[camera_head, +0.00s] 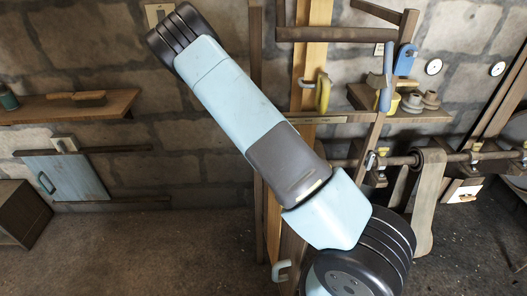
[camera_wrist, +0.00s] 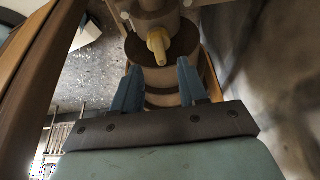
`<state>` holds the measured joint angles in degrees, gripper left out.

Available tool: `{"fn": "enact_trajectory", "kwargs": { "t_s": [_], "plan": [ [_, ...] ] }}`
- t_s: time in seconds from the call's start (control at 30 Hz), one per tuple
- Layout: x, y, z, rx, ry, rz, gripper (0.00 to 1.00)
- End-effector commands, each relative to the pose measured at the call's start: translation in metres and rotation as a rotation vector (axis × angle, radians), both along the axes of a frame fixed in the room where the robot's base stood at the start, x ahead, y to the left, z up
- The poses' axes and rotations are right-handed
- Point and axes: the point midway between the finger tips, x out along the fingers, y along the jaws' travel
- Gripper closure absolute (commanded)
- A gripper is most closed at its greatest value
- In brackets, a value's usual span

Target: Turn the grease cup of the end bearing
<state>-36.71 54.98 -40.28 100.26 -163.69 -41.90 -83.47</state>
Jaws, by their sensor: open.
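My gripper (camera_wrist: 157,70) shows in the wrist view with its two blue fingers apart and nothing held between them. A small brass-yellow fitting (camera_wrist: 157,42), which looks like the grease cup, stands on a brown rounded housing (camera_wrist: 152,75) just beyond the fingertips. It lies roughly in line with the gap between the fingers and does not appear to be gripped. In the head view a horizontal shaft (camera_head: 455,157) carries several bearings with yellow cups, one at its left end (camera_head: 382,153). I cannot make out my gripper in the head view.
My arm crosses the middle of the head view. A wide belt (camera_head: 430,200) hangs over the shaft. A shelf (camera_head: 425,115) with pulleys and a blue-handled lever (camera_head: 386,80) are above. A wooden post (camera_wrist: 35,80) runs close along the wrist view's left side.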

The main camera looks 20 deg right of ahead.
Motion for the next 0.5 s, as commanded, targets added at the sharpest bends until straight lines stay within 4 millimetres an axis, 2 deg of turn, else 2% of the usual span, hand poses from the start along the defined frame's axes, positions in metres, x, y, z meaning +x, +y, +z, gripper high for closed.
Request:
{"fn": "enact_trajectory", "kwargs": {
  "t_s": [0.2,0.5],
  "plan": [
    [-0.003,-0.012,-0.031,0.000,0.001,0.000,0.57],
    [-0.004,-0.019,-0.048,0.001,-0.001,0.000,0.57]
  ]
}}
